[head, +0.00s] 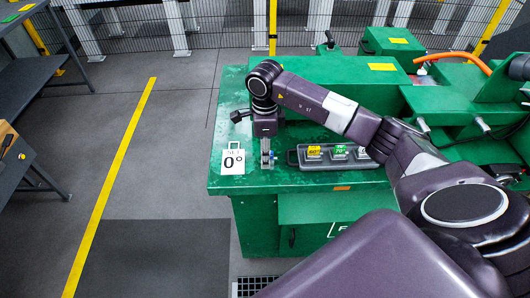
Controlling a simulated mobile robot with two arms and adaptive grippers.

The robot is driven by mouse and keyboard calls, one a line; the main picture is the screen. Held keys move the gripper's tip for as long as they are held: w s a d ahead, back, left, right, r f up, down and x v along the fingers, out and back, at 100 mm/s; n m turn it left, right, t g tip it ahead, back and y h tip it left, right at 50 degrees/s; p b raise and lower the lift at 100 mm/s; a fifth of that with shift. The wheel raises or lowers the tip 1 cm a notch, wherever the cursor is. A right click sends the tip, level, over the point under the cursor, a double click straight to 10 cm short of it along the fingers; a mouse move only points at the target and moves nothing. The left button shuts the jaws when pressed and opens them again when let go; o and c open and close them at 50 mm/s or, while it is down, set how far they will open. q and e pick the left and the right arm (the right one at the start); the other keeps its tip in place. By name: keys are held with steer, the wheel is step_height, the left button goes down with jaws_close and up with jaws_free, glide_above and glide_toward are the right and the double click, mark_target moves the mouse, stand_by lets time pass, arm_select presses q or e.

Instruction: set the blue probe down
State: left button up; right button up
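My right gripper (266,145) points down over the front left part of the green machine's top, between a white card (233,161) and a dark tray (295,158). Its fingers look closed around a small grey piece with blue on it, the blue probe (271,156). The probe is low, close to the green surface; I cannot tell whether it touches. The tray to its right holds a yellow-labelled block (314,151), a green-labelled block (340,151) and a pale-labelled block (361,153). The card reads "SET 0°". My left gripper is not in view.
The green machine top (225,125) has bare room to the left of the gripper. Raised green housings (345,75) stand behind. An orange hose (455,57) runs at the back right. Dark shelves (35,85) stand at the far left, beyond open floor with a yellow line (115,175).

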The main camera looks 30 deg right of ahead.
step_height(320, 180, up, 12)
steer(key=b, duration=0.2)
steer(key=shift+r, duration=0.15)
stand_by(0.5)
